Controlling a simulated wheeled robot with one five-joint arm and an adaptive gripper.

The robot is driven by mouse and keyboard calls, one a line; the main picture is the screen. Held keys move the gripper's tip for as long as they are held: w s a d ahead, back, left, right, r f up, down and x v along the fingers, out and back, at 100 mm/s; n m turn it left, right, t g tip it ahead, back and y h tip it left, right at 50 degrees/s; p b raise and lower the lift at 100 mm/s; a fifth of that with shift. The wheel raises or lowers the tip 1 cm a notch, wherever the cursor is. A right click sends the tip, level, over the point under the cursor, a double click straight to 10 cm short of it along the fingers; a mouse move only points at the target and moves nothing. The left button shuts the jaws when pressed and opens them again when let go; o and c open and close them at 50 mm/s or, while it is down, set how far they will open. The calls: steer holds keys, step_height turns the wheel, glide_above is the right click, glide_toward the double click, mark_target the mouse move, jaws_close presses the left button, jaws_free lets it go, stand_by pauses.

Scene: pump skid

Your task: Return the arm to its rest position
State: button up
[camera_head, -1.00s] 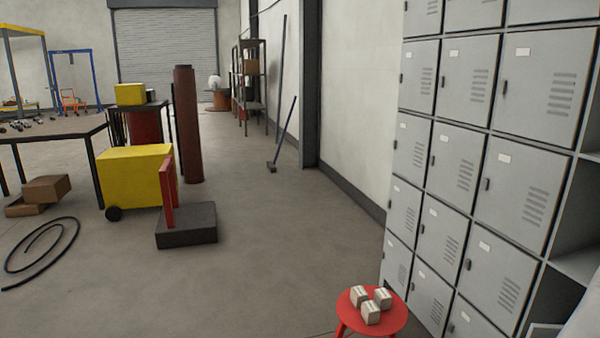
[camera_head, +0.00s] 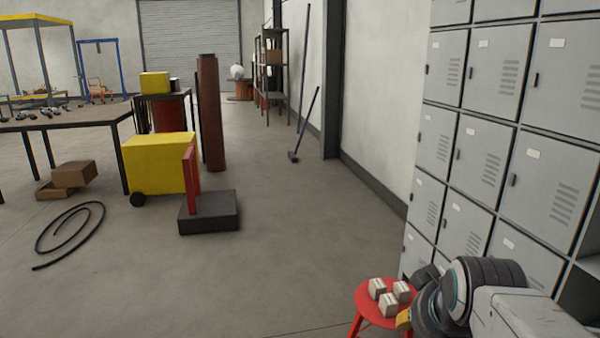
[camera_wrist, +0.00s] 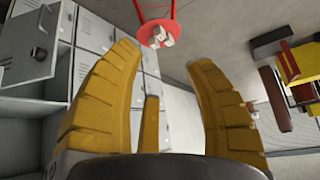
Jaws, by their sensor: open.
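In the head view my arm reaches in from the lower right, and a small yellow part of my gripper (camera_head: 404,319) shows at the right edge of the red stool (camera_head: 366,312). The rest of the gripper is hidden behind my arm. Several small pale boxes (camera_head: 389,299) sit on the stool. The stool also shows in the wrist view (camera_wrist: 148,30), beyond the fingertips, tilted in the picture.
Grey lockers (camera_head: 497,150) stand close along the right, beside my arm. A yellow wheeled box (camera_head: 150,165) and a dark block with a red upright (camera_head: 208,213) stand left of centre. A black hose (camera_head: 70,238) lies at left. The middle floor is clear.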

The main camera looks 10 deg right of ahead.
steer(key=s+a+f+n+g+y, duration=0.3)
steer(key=s+a+f+n+g, duration=0.15)
steer(key=s+a+f, duration=0.65)
step_height(320, 180, up, 15)
steer(key=w+t+p, duration=0.1)
steer(key=p, duration=1.1)
steer(key=shift+a, duration=0.15)
